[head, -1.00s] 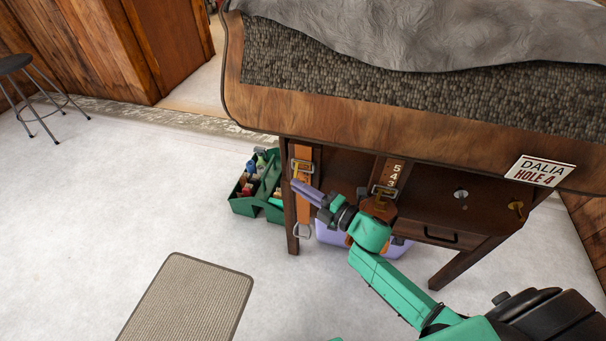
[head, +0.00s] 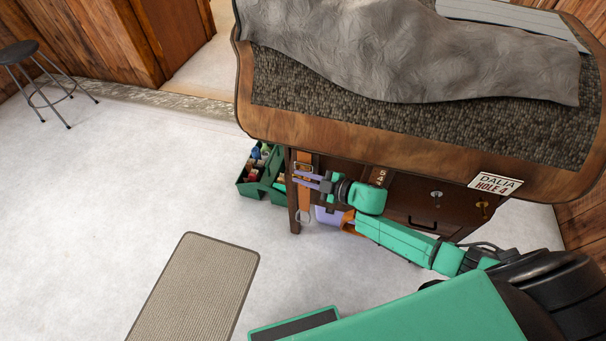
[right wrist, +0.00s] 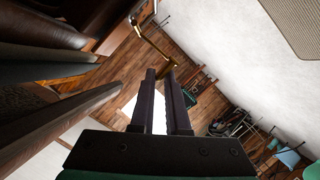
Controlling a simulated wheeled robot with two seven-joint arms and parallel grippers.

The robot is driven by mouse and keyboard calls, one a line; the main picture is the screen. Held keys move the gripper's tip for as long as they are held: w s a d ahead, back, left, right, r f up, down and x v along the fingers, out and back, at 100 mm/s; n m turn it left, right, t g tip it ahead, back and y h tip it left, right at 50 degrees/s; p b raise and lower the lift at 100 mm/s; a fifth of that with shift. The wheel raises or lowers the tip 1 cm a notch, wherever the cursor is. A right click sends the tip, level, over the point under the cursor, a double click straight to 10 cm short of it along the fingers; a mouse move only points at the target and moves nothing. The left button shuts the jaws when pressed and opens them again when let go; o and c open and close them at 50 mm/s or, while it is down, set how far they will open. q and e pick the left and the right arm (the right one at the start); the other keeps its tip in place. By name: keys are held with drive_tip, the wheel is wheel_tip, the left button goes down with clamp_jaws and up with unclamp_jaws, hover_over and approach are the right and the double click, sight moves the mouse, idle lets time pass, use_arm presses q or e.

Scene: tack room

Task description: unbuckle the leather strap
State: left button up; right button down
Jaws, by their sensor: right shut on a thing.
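The orange-brown leather strap (head: 304,203) hangs down at the left front leg of the wooden stand in the head view. Its metal buckle (head: 303,168) is near the top, and a metal ring (head: 303,216) hangs at its lower end. My right gripper (head: 294,177) reaches in from the right, its lavender fingers across the strap just below the buckle. In the right wrist view a thin golden-brown piece (right wrist: 150,40) runs to the fingertips (right wrist: 161,72). It looks like the strap's free end, gripped there, though the contact is hard to see. My left gripper is not in view.
The wooden stand (head: 300,124) carries a grey cover (head: 400,60). A second strap (head: 379,176), a drawer and a name sign (head: 495,184) are right. Floor left is clear around the mat (head: 200,290).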

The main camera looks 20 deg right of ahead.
drive_tip(key=shift+w+r+m+p, duration=0.25)
drive_tip(key=shift+r+m+p, duration=0.2)
drive_tip(key=shift+m, duration=0.05)
drive_tip(key=c, duration=1.1)
unclamp_jaws()
drive_tip(key=shift+o, duration=0.7)
drive_tip(key=shift+w, duration=0.1)
drive_tip(key=shift+w+a+f+g, duration=0.1)
drive_tip(key=shift+a+f+g, duration=0.1)
drive_tip(key=shift+g, duration=0.1)
drive_tip(key=shift+s+d, duration=0.25)
drive_tip(key=v, duration=1.4)
